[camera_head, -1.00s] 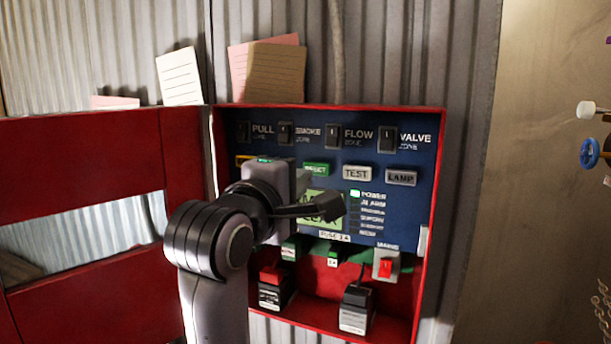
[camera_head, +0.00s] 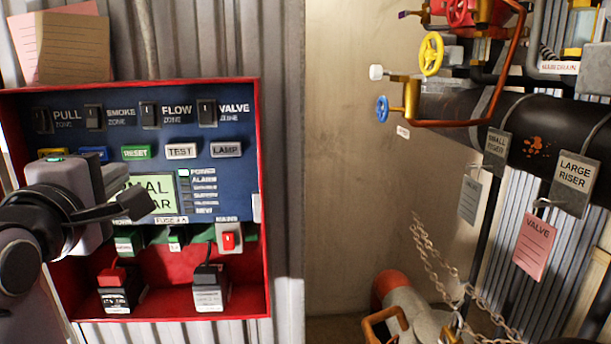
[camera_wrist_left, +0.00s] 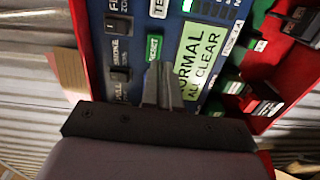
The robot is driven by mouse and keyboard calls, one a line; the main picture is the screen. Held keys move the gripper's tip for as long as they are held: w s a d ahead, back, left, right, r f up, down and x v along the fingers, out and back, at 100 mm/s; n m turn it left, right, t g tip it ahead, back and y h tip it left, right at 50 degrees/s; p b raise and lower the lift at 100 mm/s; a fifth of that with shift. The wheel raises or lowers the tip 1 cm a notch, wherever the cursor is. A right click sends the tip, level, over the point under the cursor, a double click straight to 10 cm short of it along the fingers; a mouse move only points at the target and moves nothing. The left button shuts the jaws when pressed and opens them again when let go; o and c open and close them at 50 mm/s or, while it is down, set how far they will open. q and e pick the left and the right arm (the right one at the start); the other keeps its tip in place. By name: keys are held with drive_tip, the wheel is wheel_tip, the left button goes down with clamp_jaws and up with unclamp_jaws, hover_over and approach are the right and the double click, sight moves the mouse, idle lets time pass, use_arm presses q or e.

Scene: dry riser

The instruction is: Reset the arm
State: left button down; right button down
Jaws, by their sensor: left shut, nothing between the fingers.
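My left gripper (camera_head: 136,206) is in front of the alarm panel (camera_head: 240,185), at the left of the head view. Its two fingers are together with nothing between them. In the left wrist view the shut fingers (camera_wrist_left: 162,88) point at the panel face, beside the green RESET button (camera_wrist_left: 154,47) and the display reading "NORMAL ALL CLEAR" (camera_wrist_left: 196,60). I cannot tell whether the fingertips touch the panel. The RESET button (camera_head: 136,153) shows clear of the gripper in the head view. My left arm and gripper hide part of the display and the panel's lower left. My right gripper is not in view.
A red box (camera_head: 265,290) surrounds the panel, with a red mains switch (camera_head: 229,240) and two battery-like blocks in its base. To the right are a black pipe (camera_head: 465,115), yellow (camera_head: 431,54) and blue (camera_head: 382,108) handwheels, hanging tags and a chain (camera_head: 425,255). Bare wall lies between.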

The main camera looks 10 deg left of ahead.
use_arm(q)
drive_tip(key=s+d+f+m+g+h, duration=0.1)
drive_tip(key=d+f+m+g, duration=0.3)
drive_tip(key=f, duration=0.8)
drive_tip(key=s+a+f+m+g+h, duration=0.1)
drive_tip(key=s+f+m+g, duration=0.1)
drive_tip(key=f+m, duration=0.7)
drive_tip(key=s+d+f+m+g+h, duration=0.15)
drive_tip(key=s+f+m+g, duration=0.25)
drive_tip(key=s+f, duration=0.6)
drive_tip(key=s+d+f+m+g+h, duration=0.15)
drive_tip(key=s+f+m+g, duration=0.3)
drive_tip(key=s+f, duration=0.55)
drive_tip(key=w+d+f+m+t+h, duration=0.1)
drive_tip(key=w+d+f+t, duration=0.3)
drive_tip(key=w+f+t, duration=0.3)
drive_tip(key=shift+w+f, duration=0.55)
drive_tip(key=shift+f, duration=1.55)
drive_tip(key=shift+t, duration=0.25)
